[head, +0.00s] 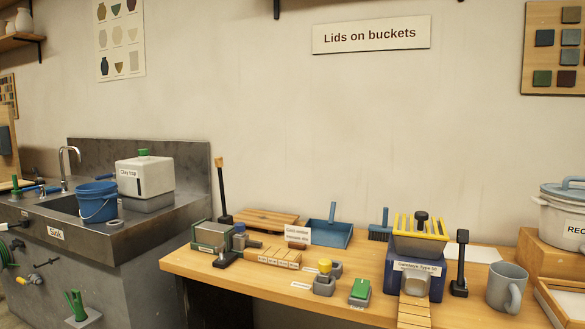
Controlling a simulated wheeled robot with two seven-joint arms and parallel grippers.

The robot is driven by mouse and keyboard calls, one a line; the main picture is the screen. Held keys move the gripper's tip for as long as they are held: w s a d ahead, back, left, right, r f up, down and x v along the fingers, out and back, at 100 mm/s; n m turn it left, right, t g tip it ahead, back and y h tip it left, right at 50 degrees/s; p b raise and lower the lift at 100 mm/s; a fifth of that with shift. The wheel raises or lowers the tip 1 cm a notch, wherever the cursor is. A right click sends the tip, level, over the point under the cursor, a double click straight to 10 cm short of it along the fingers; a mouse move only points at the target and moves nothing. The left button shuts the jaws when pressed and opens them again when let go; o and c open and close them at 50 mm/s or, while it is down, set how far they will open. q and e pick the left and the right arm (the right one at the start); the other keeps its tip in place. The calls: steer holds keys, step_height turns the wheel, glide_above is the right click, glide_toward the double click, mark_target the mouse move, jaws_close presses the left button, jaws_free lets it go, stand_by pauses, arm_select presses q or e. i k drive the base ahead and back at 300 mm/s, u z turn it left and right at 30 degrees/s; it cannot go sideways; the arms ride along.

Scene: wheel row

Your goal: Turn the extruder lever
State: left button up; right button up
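A tall upright black lever with a wooden tip (221,188) stands at the left end of the wooden bench in the head view, behind a grey-green box-shaped machine (211,235). A second, shorter upright black lever (461,262) stands right of a blue machine with a yellow grate (419,250). I cannot tell for certain which of the two is the extruder lever. Both stand about upright, and nothing touches their tops. Neither of my grippers is in view.
The wooden bench (190,266) also holds a blue dustpan (331,233), a green-topped block (360,291), a yellow-knobbed block (324,279) and a grey mug (507,287). A sink unit (75,238) with a blue bucket (97,202) stands at left. The air above the bench is clear.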

mark_target(218, 163)
steer(key=u, duration=1.15)
steer(key=i, duration=1.3)
steer(key=z, duration=0.05)
